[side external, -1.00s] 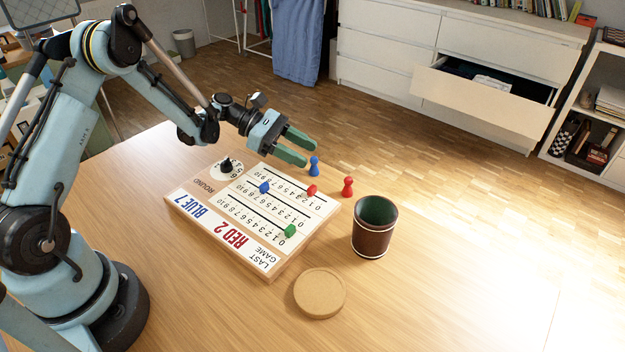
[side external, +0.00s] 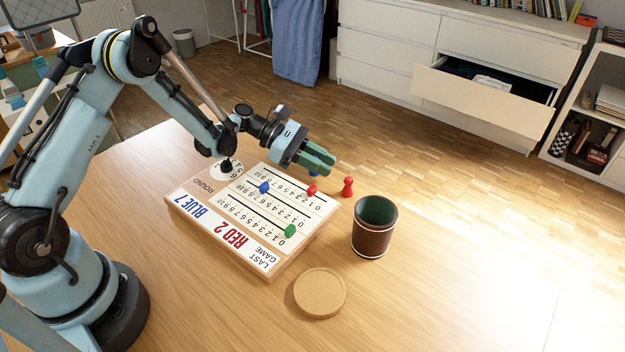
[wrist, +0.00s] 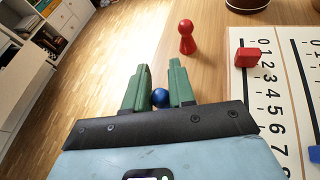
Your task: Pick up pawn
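A blue pawn (wrist: 160,97) shows between the two green fingers of my gripper (wrist: 160,68) in the wrist view. Only its round head is clear there; in the side view my gripper (side external: 324,159) hides nearly all of it. The fingers are open, one on each side of the head, with a gap between their tips. I cannot tell whether either finger touches the pawn. A red pawn (side external: 347,187) stands upright on the table, just beyond the fingertips. It also shows in the wrist view (wrist: 187,38).
A score board (side external: 215,222) with red, blue and green markers lies beside the pawns. A brown dice cup (side external: 372,240) and a round cork coaster (side external: 320,293) stand on the table. The table's far edge is close. An open drawer (side external: 482,98) is in the background.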

